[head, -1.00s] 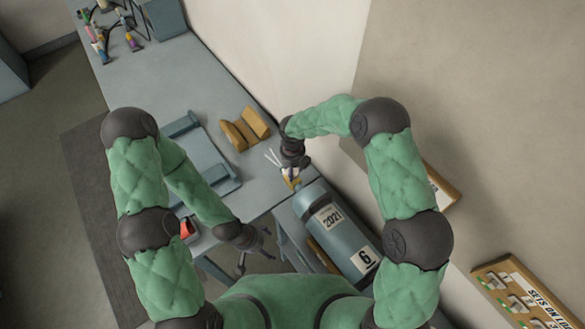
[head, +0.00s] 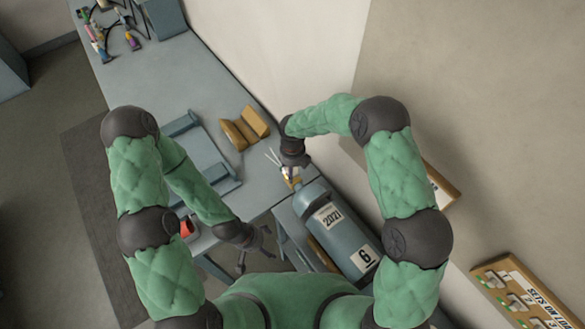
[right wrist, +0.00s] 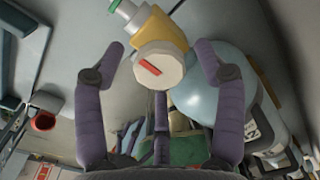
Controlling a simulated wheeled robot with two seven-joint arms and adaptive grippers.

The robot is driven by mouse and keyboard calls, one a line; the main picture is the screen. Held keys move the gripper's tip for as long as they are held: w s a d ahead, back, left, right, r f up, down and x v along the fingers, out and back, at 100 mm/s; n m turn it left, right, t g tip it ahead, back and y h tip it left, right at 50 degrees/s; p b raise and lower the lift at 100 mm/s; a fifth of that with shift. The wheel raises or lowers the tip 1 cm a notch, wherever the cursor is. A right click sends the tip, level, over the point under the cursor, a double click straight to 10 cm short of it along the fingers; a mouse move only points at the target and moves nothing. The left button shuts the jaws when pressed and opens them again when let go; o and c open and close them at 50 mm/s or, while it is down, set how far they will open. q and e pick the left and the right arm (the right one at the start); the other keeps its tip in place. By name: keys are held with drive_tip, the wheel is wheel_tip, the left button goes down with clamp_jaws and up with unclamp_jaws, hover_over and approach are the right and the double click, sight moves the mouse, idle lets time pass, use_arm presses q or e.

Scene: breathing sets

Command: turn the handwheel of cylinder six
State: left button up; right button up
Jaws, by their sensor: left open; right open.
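Cylinder six (head: 340,235) is a blue-grey bottle with a "2021" label and a "6" label, lying slanted in the head view beside the bench. Its yellow valve (right wrist: 163,32) carries a pale round handwheel (right wrist: 158,70) with a red mark. My right gripper (right wrist: 160,60) is open, with its purple fingers on either side of the handwheel and apart from it in the picture. In the head view my right gripper (head: 290,165) is at the valve end of the cylinder and partly hides the valve. My left gripper (head: 257,246) is open and empty, left of the cylinder.
The grey bench (head: 145,75) runs along the wall. A yellow cradle (head: 244,128) and a blue-grey tray (head: 222,188) are on it, with a red item (head: 186,226) near its front edge. A tag board (head: 520,293) is at the lower right.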

wheel_tip(320, 180, up, 12)
idle(0.5)
idle(0.5)
